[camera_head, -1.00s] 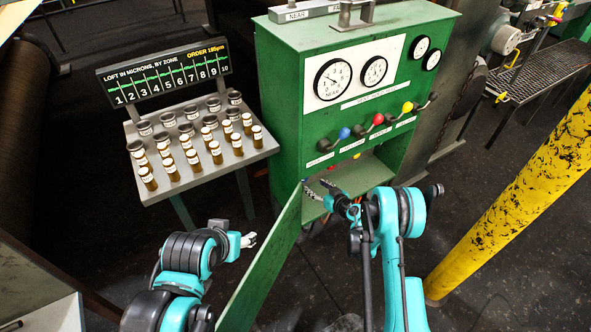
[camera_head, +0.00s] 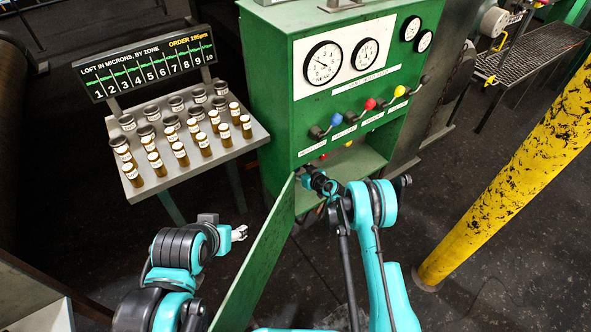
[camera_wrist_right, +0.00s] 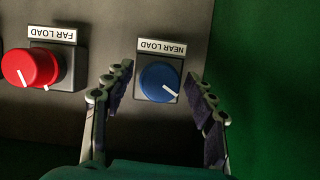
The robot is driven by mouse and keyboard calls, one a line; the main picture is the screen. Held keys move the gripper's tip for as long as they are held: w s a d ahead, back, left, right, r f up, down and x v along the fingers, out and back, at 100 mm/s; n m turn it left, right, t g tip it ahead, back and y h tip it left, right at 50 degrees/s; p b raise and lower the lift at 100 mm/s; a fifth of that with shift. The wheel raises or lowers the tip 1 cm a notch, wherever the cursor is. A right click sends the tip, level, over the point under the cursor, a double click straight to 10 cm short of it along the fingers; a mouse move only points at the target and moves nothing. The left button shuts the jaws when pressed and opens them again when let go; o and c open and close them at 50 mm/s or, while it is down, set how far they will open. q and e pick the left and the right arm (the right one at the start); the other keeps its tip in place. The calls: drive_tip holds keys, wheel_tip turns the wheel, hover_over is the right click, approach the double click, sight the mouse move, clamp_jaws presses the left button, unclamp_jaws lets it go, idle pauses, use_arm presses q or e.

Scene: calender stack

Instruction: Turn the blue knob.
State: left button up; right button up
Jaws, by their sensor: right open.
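The blue knob (camera_wrist_right: 158,81) sits on a grey square mount under an upside-down "NEAR LOAD" label in the right wrist view. Its white mark points to the lower right. My right gripper (camera_wrist_right: 160,73) is open, with one finger on each side of the knob and a visible gap to both; contact does not show. In the head view, my right arm reaches into the green cabinet's lower opening, where its fingers are hidden. My left gripper (camera_head: 239,233) is left of the cabinet's open door, clear of everything; its jaws are too small to read.
A red knob (camera_wrist_right: 30,68) labelled "FAR LOAD" is left of the blue one. A green wall (camera_wrist_right: 265,90) stands to the right. The open door (camera_head: 262,262) lies between my arms. Ball-topped levers (camera_head: 370,104) project above the opening. A rack of bottles (camera_head: 190,175) stands left.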

drive_tip(key=c, duration=1.2)
drive_tip(key=shift+o, duration=0.2)
drive_tip(key=shift+d+m+g+y, duration=0.1)
drive_tip(key=shift+m+g+y, duration=0.35)
drive_tip(key=shift+m, duration=0.45)
drive_tip(key=shift+m+g+y, duration=0.25)
drive_tip(key=shift+m+y, duration=0.7)
drive_tip(key=shift+m, duration=0.45)
drive_tip(key=o, duration=1.2)
drive_tip(key=shift+c, duration=0.2)
